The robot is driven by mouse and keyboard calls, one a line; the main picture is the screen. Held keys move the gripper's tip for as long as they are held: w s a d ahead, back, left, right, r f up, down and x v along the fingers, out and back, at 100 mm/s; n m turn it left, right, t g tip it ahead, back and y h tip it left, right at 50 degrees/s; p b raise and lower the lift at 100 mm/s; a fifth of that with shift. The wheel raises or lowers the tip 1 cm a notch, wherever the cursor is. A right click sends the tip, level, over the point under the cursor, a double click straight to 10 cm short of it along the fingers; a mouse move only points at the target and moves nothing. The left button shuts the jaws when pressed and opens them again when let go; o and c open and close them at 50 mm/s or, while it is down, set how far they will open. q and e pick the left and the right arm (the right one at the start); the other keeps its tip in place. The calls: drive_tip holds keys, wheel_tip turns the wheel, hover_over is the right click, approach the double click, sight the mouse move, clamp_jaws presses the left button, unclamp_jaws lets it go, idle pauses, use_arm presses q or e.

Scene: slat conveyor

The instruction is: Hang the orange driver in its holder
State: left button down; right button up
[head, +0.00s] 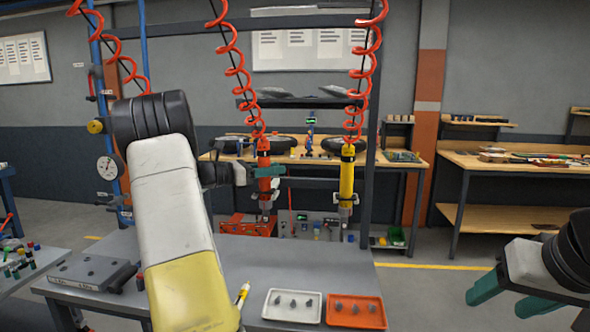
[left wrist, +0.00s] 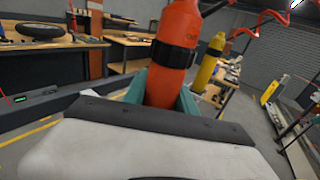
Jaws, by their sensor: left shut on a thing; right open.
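The orange driver (head: 264,158) hangs upright below a red coiled hose, left of the yellow driver (head: 347,178). My left gripper (head: 268,172) is shut on the orange driver's body with its teal fingers. In the left wrist view the orange driver (left wrist: 174,58) stands between the teal fingers, with a black band around it. A small bracket shows at the orange driver's lower part, but I cannot tell whether the driver sits in it or in front of it. My right gripper (head: 510,295) is open and empty at the lower right, far from both drivers.
A grey table (head: 235,262) holds a white tray (head: 292,314) and an orange tray (head: 354,320), both with small dark parts. A grey fixture block (head: 92,272) lies at its left. A dark shelf (head: 300,102) is above the drivers. Workbenches stand behind.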

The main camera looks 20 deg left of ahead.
use_arm(q)
drive_tip(key=shift+f, duration=0.3)
idle(0.5)
drive_tip(key=c, duration=0.9)
unclamp_jaws()
drive_tip(key=shift+f, duration=0.1)
drive_tip(key=v, duration=0.8)
drive_tip(key=shift+d, duration=0.1)
